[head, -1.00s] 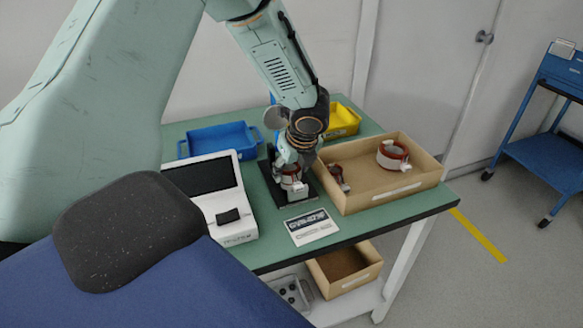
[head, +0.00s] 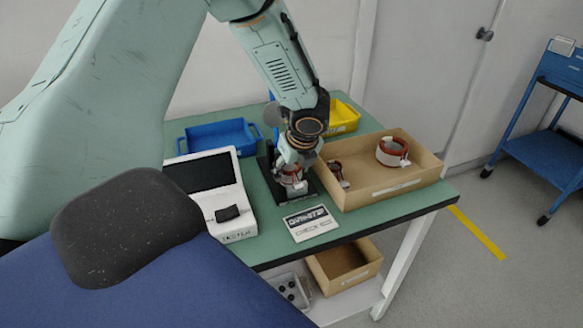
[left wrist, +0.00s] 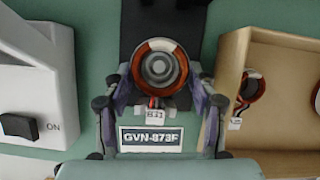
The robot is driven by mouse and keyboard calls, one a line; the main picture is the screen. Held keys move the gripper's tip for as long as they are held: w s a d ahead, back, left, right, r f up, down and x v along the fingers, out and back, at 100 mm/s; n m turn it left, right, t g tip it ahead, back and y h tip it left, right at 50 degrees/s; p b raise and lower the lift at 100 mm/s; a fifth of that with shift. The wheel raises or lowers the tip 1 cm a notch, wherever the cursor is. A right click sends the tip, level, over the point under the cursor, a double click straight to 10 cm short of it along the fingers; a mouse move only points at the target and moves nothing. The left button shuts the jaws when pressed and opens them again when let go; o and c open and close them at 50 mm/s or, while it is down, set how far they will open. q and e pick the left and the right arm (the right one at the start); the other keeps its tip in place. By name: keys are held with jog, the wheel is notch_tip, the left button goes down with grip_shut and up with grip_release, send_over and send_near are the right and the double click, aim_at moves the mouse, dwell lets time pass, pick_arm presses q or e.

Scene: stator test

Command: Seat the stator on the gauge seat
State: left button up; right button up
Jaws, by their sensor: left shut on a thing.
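The stator (left wrist: 148,47), a red-brown and white ring with a small white tag, is between the fingers of my left gripper (left wrist: 158,80) in the left wrist view. My left gripper is shut on it. A grey round post of the gauge seat (left wrist: 159,66) shows inside the ring. In the head view, the stator (head: 292,187) is under my left gripper (head: 293,172), low over the black base of the gauge seat (head: 265,168). Whether the ring rests fully down on the seat is hidden. My right gripper is not in view.
A cardboard box (head: 415,185) with other stators (head: 392,152) stands close on the right. A white tester (head: 236,228) stands on the left. Blue (head: 216,137) and yellow (head: 343,118) bins are behind. A printed card (head: 310,222) lies in front.

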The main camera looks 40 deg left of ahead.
pick_arm(q)
jog(key=o, duration=1.5)
jog(key=shift+o, duration=0.2)
jog(key=v, duration=1.2)
